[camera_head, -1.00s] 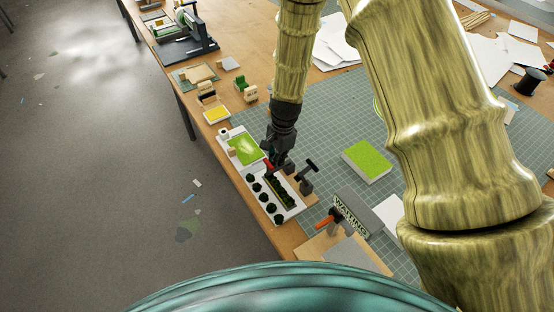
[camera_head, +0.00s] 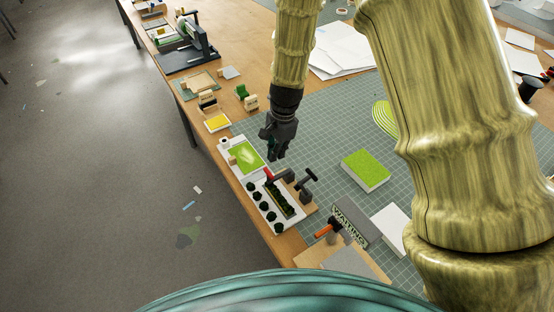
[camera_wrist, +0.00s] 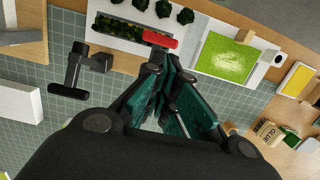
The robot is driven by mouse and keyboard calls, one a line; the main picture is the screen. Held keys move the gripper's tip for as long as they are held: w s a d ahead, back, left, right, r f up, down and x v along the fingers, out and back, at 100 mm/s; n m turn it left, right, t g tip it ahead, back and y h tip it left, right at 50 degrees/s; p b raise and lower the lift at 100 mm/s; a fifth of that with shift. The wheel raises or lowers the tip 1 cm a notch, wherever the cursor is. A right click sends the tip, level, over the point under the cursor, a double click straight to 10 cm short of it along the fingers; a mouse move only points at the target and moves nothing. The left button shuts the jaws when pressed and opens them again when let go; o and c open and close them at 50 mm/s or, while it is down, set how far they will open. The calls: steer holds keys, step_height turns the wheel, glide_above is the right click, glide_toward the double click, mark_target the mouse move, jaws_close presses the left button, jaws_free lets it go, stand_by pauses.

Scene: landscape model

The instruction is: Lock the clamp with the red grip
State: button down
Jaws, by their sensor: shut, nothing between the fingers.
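In the wrist view the red grip (camera_wrist: 160,40) lies roughly crosswise, just beyond my fingertips, beside the dark hedge strip. My gripper (camera_head: 275,156) is shut and empty, a little above and behind the red grip in the head view. In the wrist view my gripper (camera_wrist: 166,63) shows teal pads pointing toward the grip, with a gap from it. The clamp's body is partly hidden behind my fingers, so I cannot tell whether it is locked.
A black T-handled clamp (camera_head: 308,184) stands close beside the tray. An orange-handled tool (camera_head: 327,228) is by the WAITING sign (camera_head: 355,222). A green block (camera_head: 365,169) lies on the cutting mat (camera_head: 335,145). A green panel (camera_head: 246,156) adjoins the tray.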

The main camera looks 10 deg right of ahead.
steer(key=shift+r+b, duration=0.65)
steer(key=shift+r, duration=2.1)
steer(key=shift+r, duration=0.15)
